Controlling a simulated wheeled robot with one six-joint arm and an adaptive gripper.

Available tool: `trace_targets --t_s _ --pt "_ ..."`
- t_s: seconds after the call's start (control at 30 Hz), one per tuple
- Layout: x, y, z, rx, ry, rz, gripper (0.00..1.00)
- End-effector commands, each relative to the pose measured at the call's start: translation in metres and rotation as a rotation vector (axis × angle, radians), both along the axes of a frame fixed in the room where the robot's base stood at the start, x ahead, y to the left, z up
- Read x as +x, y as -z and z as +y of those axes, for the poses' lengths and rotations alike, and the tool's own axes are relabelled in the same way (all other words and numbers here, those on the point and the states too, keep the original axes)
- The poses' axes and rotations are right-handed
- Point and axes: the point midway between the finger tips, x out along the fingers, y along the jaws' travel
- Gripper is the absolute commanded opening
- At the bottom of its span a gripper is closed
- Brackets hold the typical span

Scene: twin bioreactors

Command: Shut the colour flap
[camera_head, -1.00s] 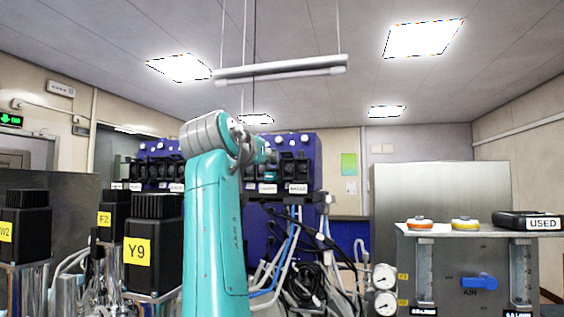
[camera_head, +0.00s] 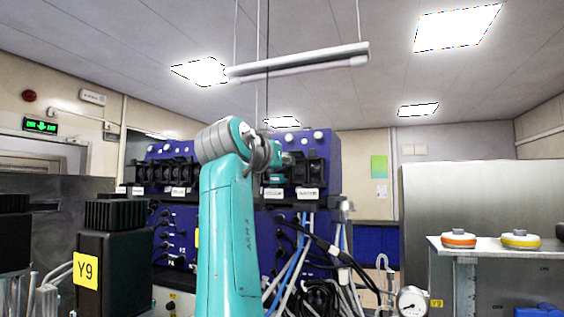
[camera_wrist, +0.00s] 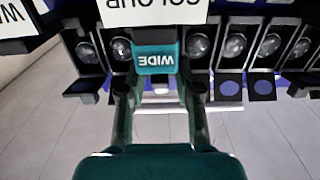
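My gripper (camera_wrist: 158,88) reaches into the row of dark units in the wrist view. Its two fingers stand apart, so it looks open. A teal block with an upside-down WIDE label (camera_wrist: 155,58) shows between and beyond the fingertips; I cannot tell whether it touches them. A white COLOUR sign (camera_wrist: 150,8), upside down and cut by the top edge, lies just above that block. The colour flap itself cannot be told apart from the parts around my gripper. In the head view my gripper (camera_head: 290,165) is small, at the blue rack's dark units.
Neighbouring units have round lenses; flaps with blue discs (camera_wrist: 228,86) jut out at right, another flap (camera_wrist: 82,86) at left. The blue rack (camera_head: 320,150) stands behind my arm. Cables (camera_head: 310,260) hang below it. A black Y9 motor (camera_head: 115,245) stands at left.

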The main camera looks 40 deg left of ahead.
Motion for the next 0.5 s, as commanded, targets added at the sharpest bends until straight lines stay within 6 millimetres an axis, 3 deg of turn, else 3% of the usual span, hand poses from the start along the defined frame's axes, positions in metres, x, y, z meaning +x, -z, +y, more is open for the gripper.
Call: trace_targets --t_s 0.03,0.1,0.5 --pt "0.0001 0.0000 -0.0002 0.000 0.000 0.000 0.14" --pt "0.0001 0.0000 -0.0002 0.000 0.000 0.000 0.00" --pt "0.0014 0.0021 -0.0004 0.028 0.001 -0.116 0.00"
